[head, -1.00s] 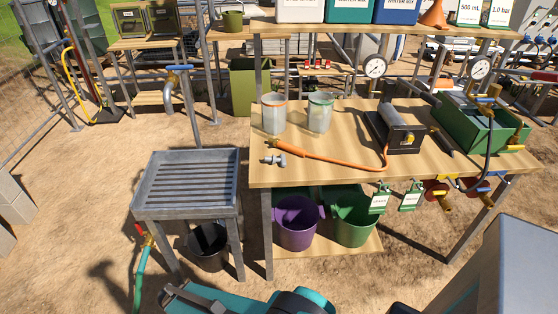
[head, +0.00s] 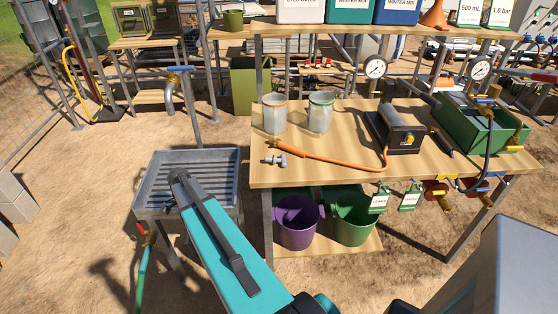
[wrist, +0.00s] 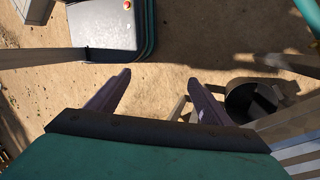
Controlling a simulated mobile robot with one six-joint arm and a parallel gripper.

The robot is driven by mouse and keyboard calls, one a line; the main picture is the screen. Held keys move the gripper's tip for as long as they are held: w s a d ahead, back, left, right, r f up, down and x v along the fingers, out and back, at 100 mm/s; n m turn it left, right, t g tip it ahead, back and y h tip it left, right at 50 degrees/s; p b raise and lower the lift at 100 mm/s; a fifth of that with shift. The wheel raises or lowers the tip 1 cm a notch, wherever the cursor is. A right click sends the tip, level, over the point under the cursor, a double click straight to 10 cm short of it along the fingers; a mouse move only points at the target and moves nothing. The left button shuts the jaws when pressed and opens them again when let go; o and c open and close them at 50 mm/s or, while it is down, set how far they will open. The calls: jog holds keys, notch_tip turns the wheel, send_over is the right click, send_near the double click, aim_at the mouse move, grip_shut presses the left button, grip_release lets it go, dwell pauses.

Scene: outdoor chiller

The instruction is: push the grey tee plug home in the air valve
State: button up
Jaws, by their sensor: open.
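A small grey tee-shaped piece (head: 275,160), which looks like the tee plug, lies on the wooden bench (head: 330,172) near its left front corner. It lies beside the tip of an orange-handled tool (head: 335,160). I cannot single out the air valve; valve fittings with red and blue parts (head: 436,192) hang under the bench's right front edge. My gripper (wrist: 160,78) is open and empty in the wrist view, its two dark fingers apart above bare ground. In the head view my teal arm reaches over the grey slatted sink stand, and the fingers cannot be made out.
The grey sink stand (head: 222,158) is left of the bench. Two clear jars (head: 320,112), a dark cylinder device (head: 398,132) and a green box (head: 475,128) stand on the bench. Purple (head: 297,224) and green (head: 350,220) buckets are below. A black bucket (wrist: 245,103) is right of my fingers.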

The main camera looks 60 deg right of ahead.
jog(key=w+d+r+m+t, duration=0.1)
jog(key=d+r+m+t, duration=0.15)
jog(key=d+r, duration=0.85)
notch_tip(320, 180, up, 22)
jog(key=m+t+h+p, duration=0.2)
jog(key=m, duration=0.4)
send_over(281, 159)
jog(key=shift+w+d+f, duration=0.1)
jog(key=shift+d+f, duration=0.05)
jog(key=shift+f, duration=0.05)
jog(key=shift+f, duration=0.1)
jog(key=shift+f+p, duration=0.8)
jog(key=shift+f, duration=3.45)
